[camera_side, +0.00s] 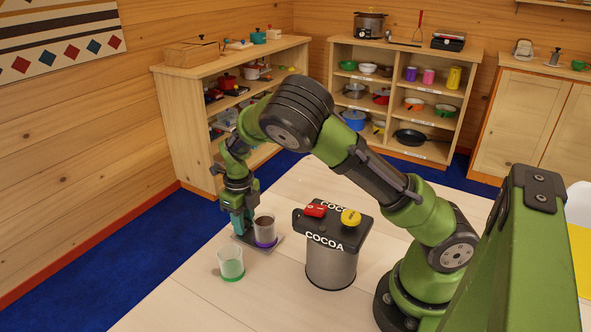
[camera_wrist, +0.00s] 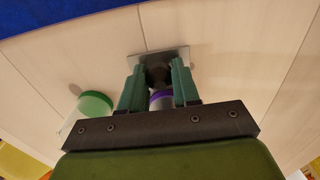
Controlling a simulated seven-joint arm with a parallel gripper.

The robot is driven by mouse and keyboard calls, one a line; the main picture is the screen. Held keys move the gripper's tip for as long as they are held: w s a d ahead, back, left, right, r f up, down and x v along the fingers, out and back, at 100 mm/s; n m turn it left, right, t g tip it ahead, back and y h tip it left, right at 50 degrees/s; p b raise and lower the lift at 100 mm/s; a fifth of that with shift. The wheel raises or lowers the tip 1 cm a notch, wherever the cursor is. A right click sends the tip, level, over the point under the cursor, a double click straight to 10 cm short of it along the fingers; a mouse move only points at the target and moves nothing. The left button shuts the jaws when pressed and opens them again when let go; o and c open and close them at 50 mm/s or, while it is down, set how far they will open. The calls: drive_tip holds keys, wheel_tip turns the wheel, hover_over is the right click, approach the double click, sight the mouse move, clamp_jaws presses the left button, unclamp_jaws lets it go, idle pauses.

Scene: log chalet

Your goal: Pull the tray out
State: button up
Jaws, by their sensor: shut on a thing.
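The tray (camera_side: 273,244) is a thin flat grey plate on the pale table, to the left of the cocoa machine in the side view. It also shows in the wrist view (camera_wrist: 178,53). A cup with a purple base (camera_side: 265,230) and brownish contents stands upright on or over the tray. The fingers partly hide the purple base (camera_wrist: 162,98).
A clear cup with a green base (camera_side: 231,263) stands in front of the tray, close to my gripper. The cocoa machine (camera_side: 331,268) has a black top with a red switch and a yellow knob. Bare table lies in front. The table's left edge is near; blue carpet lies beyond.

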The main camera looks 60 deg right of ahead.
drive_tip(key=o, duration=1)
drive_tip(key=shift+r, duration=0.1)
drive_tip(key=shift+r, duration=2.95)
